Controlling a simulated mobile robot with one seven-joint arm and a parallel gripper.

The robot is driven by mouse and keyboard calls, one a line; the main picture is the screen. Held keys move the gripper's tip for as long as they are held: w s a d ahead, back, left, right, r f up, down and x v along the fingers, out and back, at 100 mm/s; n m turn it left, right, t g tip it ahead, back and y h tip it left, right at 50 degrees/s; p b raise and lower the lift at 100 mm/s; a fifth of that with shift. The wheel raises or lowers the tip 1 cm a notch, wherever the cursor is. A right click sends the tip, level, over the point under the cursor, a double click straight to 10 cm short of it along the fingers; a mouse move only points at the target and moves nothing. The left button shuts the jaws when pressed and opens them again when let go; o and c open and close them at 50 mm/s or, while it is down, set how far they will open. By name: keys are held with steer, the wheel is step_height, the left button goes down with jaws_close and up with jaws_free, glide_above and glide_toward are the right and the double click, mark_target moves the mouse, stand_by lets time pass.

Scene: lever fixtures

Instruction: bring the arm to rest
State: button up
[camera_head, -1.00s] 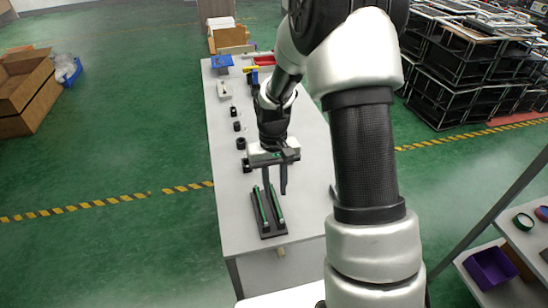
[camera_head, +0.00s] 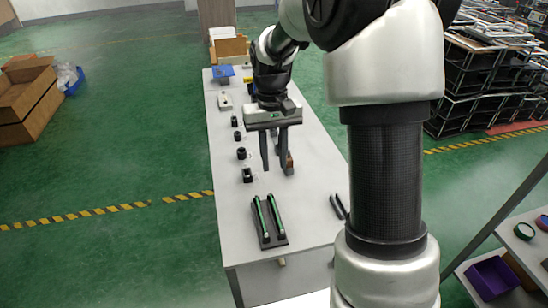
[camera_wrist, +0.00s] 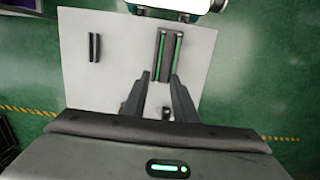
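My gripper (camera_head: 275,168) hangs over the white table with its two fingers pointing down, apart and with nothing seen between them. In the wrist view my gripper's fingertips (camera_wrist: 160,75) are also apart. The fixture with two green-striped bars on a black base (camera_head: 270,224) lies on the near end of the table. It is nearer the table's front edge than my gripper and apart from it. It also shows in the wrist view (camera_wrist: 166,58), beyond the fingertips. My arm hides part of the table's right side.
A row of small black fixtures (camera_head: 241,154) lines the table's left side. A dark bar-like object (camera_head: 338,206) lies near the right edge. A blue bin (camera_head: 223,72) is at the far end.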

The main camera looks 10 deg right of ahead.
steer(key=s+r+t+p, duration=0.4)
steer(key=s+r+t, duration=0.3)
steer(key=s+r, duration=1.1)
steer(key=shift+s+r, duration=0.3)
steer(key=shift+s, duration=0.85)
